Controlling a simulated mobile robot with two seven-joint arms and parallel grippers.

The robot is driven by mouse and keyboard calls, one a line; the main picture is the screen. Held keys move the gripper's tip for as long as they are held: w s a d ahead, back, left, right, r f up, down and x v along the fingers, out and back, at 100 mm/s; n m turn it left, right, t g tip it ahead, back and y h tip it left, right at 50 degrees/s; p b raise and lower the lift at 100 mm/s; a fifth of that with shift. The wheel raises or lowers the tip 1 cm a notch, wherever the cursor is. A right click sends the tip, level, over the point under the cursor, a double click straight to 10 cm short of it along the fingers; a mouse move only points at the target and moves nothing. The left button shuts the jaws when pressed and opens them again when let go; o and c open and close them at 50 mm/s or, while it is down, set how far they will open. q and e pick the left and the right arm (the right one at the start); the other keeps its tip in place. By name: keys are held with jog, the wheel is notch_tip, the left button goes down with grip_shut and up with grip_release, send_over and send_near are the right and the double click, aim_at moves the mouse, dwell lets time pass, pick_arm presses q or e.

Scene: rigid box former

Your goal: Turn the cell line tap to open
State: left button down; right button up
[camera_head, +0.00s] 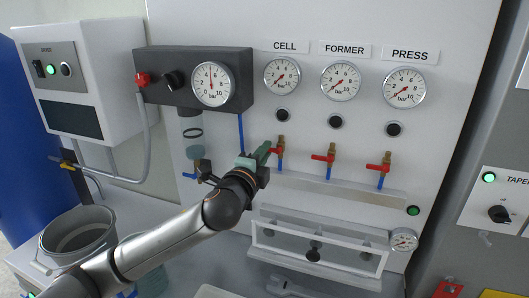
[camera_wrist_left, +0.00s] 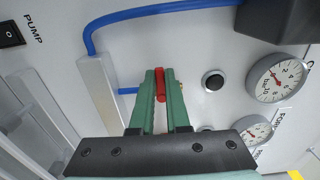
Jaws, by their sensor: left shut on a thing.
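The cell line tap (camera_head: 281,146) is a brass valve with a red handle on the white panel, below the CELL label (camera_head: 285,47) and its gauge (camera_head: 282,75). A blue hose end hangs under it. My left gripper (camera_head: 266,151) reaches it from the left. In the left wrist view the green fingers (camera_wrist_left: 160,88) are shut on the red handle (camera_wrist_left: 160,84), which lies between their tips. The fingers hide part of the valve body. My right gripper is in neither view.
The former tap (camera_head: 325,157) and press tap (camera_head: 380,170) stand to the right, with red handles sideways. A dark regulator block with a gauge (camera_head: 212,84) is upper left. A clear-fronted frame (camera_head: 318,246) juts out below. A bucket (camera_head: 78,237) stands lower left.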

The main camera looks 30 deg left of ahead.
pick_arm(q)
jog(key=shift+f+n, duration=0.1)
jog(key=shift+n, duration=0.3)
jog(key=n, duration=0.4)
jog(key=d+f+n, duration=0.1)
jog(key=n, duration=0.3)
jog(key=f+n, duration=0.1)
jog(key=n, duration=0.3)
jog(key=shift+w+d+f+n, duration=0.2)
jog(key=shift+d+n, duration=0.1)
jog(key=shift+n, duration=0.1)
jog(key=shift+w+d+f+n, duration=0.1)
jog(key=shift+d+n, duration=0.15)
jog(key=shift+n, duration=0.85)
jog(key=shift+w+d+n, duration=0.1)
jog(key=shift+d+n, duration=0.15)
jog(key=shift+n, duration=0.85)
jog(key=c, duration=0.9)
grip_release()
